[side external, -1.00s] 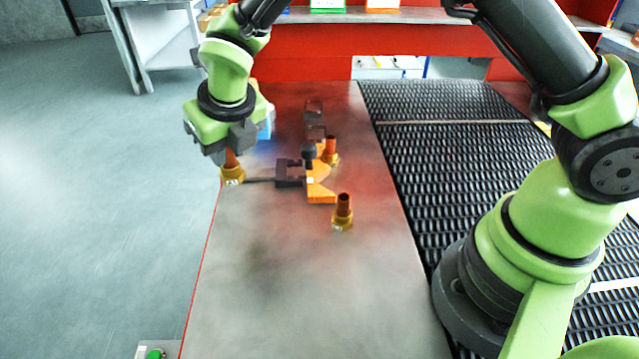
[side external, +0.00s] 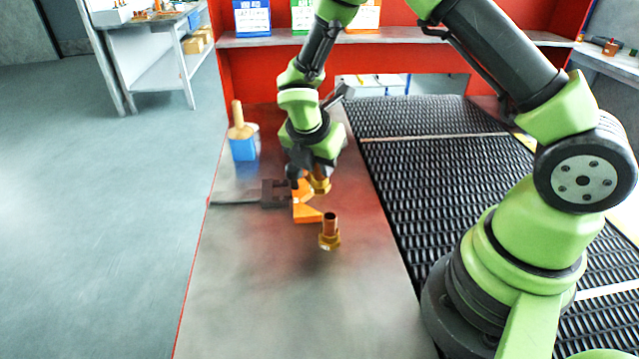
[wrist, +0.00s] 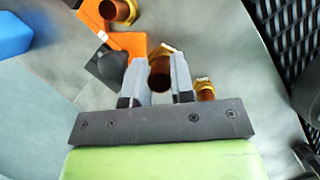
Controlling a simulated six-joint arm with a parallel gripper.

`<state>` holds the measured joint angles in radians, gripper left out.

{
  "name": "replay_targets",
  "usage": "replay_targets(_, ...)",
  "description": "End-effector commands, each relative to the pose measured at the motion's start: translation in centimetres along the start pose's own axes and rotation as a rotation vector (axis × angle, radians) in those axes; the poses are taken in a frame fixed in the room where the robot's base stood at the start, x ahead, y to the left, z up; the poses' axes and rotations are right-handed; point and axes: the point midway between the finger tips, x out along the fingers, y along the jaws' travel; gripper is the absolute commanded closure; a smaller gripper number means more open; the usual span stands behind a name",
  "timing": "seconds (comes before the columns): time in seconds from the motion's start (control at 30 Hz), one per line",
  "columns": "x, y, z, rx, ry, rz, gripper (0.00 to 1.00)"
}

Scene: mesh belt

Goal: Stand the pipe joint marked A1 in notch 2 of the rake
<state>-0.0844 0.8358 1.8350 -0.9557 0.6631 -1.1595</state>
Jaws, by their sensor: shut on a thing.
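My gripper (wrist: 160,88) is shut on a brown pipe joint (wrist: 160,76) with a yellow collar. Its marking is not readable. The orange notched piece (wrist: 128,43), apparently the rake, lies beside the held joint, and also shows in the side view (side external: 307,214). My gripper is over its right side there; fingertips and notch numbers are unclear. A yellow collar (side external: 320,185) shows below the gripper; I cannot tell which joint it belongs to. Another joint (side external: 329,232) stands upright nearer the side camera. A further joint (wrist: 118,11) shows at the wrist view's top.
A dark block (side external: 275,194) with a thin bar sits left of the orange piece. A blue block (side external: 243,149) with a tan tapered object (side external: 238,122) stands farther left. The black mesh belt (side external: 430,150) runs along the right. The table's near part (side external: 290,310) is clear.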

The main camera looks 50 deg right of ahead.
Motion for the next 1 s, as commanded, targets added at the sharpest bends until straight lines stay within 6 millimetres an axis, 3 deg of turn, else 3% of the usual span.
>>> replay_targets(0.3, 3.8, 0.0, -1.6, -0.004, 0.001, 0.0, 1.0)
replay_targets(0.7, 4.3, 0.1, -1.8, -0.003, 0.002, 0.003, 1.0)
replay_targets(0.73, 4.3, 0.1, -1.8, -0.003, 0.002, 0.003, 0.73)
replay_targets(0.8, 4.2, 0.1, -1.8, -0.003, 0.002, 0.003, 0.57)
replay_targets(0.83, 4.2, 0.1, -1.8, -0.003, 0.002, 0.003, 0.52)
replay_targets(1.0, 4.2, 0.1, -1.8, -0.002, 0.002, 0.003, 0.52)
